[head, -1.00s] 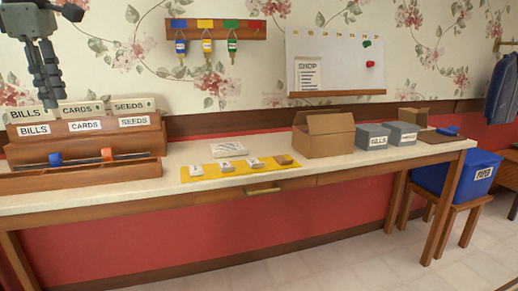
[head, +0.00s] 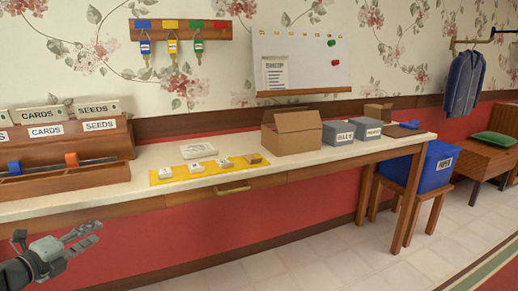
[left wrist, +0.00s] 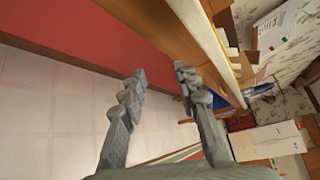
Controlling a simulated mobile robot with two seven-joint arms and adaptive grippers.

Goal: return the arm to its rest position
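My left gripper (head: 98,233) is at the lower left of the head view, in front of the long table (head: 320,161) and below the level of its top. Its fingers point to the right. In the left wrist view the two fingers (left wrist: 158,72) stand apart with nothing between them, over pale floor tiles and beside the table's front edge. My right gripper is in neither view.
The table bears a card rack (head: 75,148), a yellow mat (head: 163,175) with small blocks, a cardboard box (head: 291,138) and grey boxes (head: 343,133). A blue bin (head: 437,168) stands on a stool at right. The floor (head: 340,262) in front is clear.

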